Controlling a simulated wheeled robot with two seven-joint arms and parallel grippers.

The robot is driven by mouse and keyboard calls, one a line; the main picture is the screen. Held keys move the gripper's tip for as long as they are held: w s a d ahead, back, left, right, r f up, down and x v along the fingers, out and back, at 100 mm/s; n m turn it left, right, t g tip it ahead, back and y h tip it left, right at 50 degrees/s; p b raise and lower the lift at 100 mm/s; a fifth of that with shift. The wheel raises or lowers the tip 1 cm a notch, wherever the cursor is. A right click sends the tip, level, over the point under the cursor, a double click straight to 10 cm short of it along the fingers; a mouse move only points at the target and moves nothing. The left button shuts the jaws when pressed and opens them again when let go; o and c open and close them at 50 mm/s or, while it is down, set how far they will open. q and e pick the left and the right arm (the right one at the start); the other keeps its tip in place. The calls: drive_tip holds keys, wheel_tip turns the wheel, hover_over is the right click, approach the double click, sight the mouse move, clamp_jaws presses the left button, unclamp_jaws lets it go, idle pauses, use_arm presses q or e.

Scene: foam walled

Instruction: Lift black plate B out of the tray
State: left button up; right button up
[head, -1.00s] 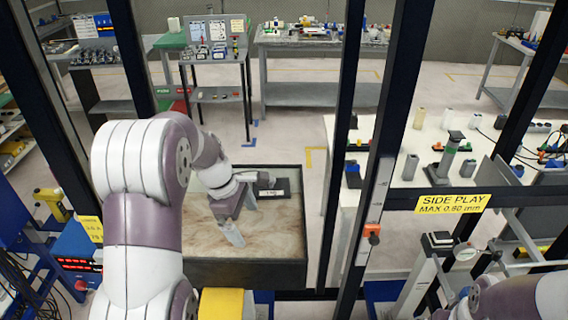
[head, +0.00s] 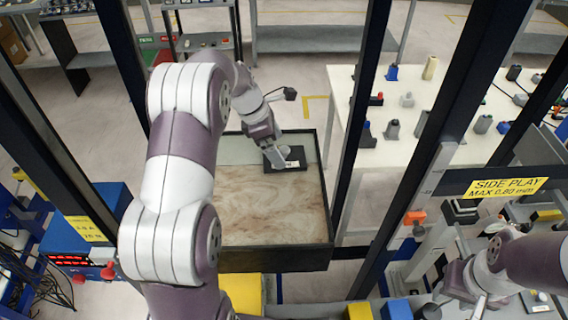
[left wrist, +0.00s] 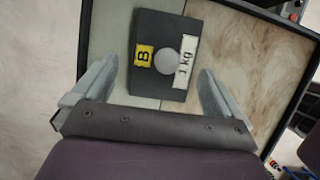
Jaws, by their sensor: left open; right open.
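Black plate B (head: 297,156) lies flat in the far right part of the dark-walled tray (head: 275,259). In the left wrist view black plate B (left wrist: 165,22) shows a yellow B label, a round pale knob and a white "1 kg" label. My left gripper (head: 276,158) points down over the plate, open and empty. In the left wrist view its two fingers (left wrist: 160,66) stand apart on either side of the plate's near part, with the knob between their lines. I cannot tell whether they touch the plate. My right gripper (head: 478,298) is open at the lower right, far from the tray.
Dark upright posts (head: 362,110) stand between me and the tray's surroundings. A white table (head: 350,90) with small parts is to the right of the tray. A yellow "SIDE PLAY" sign (head: 506,187) hangs at the right. The tray's near floor is bare.

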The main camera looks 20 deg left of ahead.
use_arm(q)
drive_tip(key=shift+p+x, duration=0.3)
drive_tip(key=shift+x, duration=0.8)
drive_tip(key=shift+s+d+f, duration=0.1)
drive_tip(key=shift+s+d, duration=0.15)
drive_tip(key=shift+d, duration=0.15)
drive_tip(key=shift+w+a+f, duration=0.1)
drive_tip(key=c, duration=1.6)
drive_tip(key=shift+c, duration=0.7)
drive_tip(key=shift+r, duration=0.2)
